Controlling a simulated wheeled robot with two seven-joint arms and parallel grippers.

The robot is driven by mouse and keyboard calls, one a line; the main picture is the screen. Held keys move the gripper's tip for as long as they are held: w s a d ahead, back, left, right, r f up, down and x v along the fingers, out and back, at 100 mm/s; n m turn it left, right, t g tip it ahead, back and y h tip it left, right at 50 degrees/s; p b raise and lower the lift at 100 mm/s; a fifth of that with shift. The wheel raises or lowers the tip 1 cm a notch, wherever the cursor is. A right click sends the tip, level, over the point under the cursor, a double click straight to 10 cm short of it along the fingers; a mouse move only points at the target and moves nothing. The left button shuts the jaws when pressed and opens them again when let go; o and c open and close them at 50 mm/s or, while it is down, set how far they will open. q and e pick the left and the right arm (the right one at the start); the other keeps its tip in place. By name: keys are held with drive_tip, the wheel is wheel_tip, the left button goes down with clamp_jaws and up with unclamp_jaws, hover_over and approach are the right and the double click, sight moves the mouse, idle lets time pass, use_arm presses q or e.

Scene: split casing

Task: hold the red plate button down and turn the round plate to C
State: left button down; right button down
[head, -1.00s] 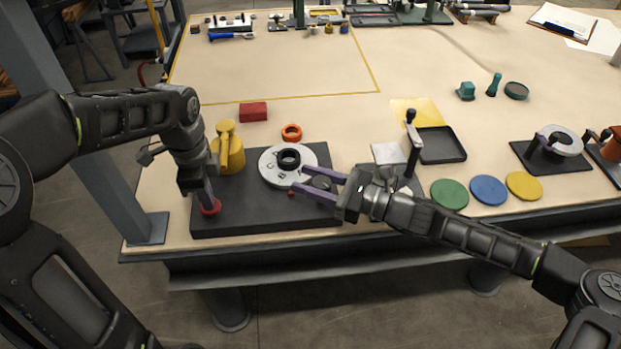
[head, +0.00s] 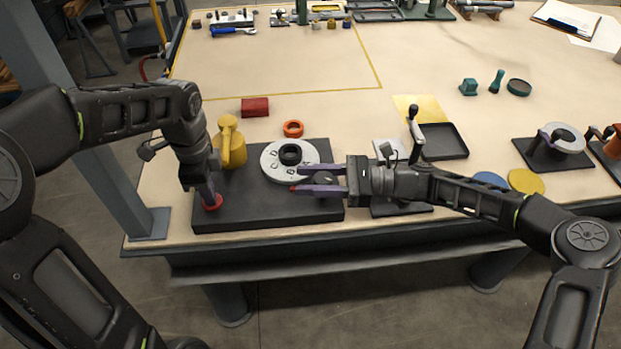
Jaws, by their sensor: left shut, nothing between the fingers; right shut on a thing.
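A dark base block (head: 250,215) sits at the table's front left. On it is the pale round plate (head: 272,163) with a black central ring and dark letters, too small to read surely. The red plate button (head: 212,203) is at the base's left front. My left gripper (head: 211,197) is shut and points down, its tip at the button and partly covering it. My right gripper (head: 318,180) comes in from the right, its purple fingers on either side of a dark round knob (head: 323,178) beside the plate's lower right edge. It is shut on that knob.
A yellow piece (head: 231,145) stands at the base's back left. An orange ring (head: 293,129) and a red block (head: 255,107) lie behind. A black tray (head: 443,142) and a lever fixture (head: 415,135) stand to the right, close to my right arm.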

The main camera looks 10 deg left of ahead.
drive_tip(key=shift+s+a+f, duration=0.1)
drive_tip(key=shift+s+f, duration=0.15)
drive_tip(key=c, duration=0.9)
unclamp_jaws()
drive_tip(key=shift+w+r, duration=0.1)
drive_tip(key=shift+o, duration=0.2)
drive_tip(key=shift+w+d, duration=0.25)
drive_tip(key=shift+d, duration=0.4)
drive_tip(key=v, duration=1)
drive_tip(key=shift+d, duration=0.4)
